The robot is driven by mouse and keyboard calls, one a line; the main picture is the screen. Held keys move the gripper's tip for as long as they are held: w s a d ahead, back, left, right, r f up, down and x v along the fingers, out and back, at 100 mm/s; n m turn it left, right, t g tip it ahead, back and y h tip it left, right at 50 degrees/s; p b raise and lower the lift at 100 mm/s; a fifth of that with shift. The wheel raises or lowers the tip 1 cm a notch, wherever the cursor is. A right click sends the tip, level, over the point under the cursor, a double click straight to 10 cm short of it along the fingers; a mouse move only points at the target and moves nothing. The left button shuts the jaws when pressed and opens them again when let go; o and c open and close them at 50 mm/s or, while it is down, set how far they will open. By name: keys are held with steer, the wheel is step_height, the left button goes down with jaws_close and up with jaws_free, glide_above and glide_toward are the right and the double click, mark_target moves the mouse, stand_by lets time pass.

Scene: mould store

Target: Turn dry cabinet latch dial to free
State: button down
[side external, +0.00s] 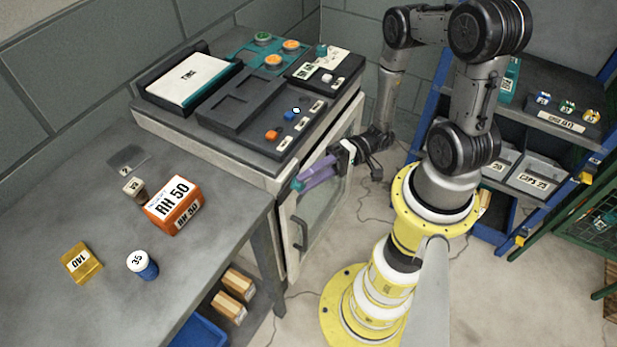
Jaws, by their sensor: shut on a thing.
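The dry cabinet (286,222) has a pale frame and a glass door (318,222) on its front. My gripper (298,184) has purple fingers and reaches in from the right to the top left part of the door front. Its fingers are shut on the latch dial at the door's upper left edge. The fingers cover the dial almost wholly, so its pointer and any marks around it cannot be read. The door looks closed against the cabinet.
The cabinet top carries a dark panel (222,122) with coloured knobs and a white-topped tray (188,75). A grey bench (100,215) on the left holds an orange box (173,205), a blue-and-white jar (142,265) and a yellow box (81,262). A blue-framed shelf stands right.

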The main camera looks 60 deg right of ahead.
steer(key=c, duration=0.5)
jaws_free()
steer(key=shift+d, duration=0.1)
steer(key=v, duration=1.1)
steer(key=shift+s+d, duration=0.15)
steer(key=shift+d, duration=0.25)
steer(key=shift+a, duration=0.15)
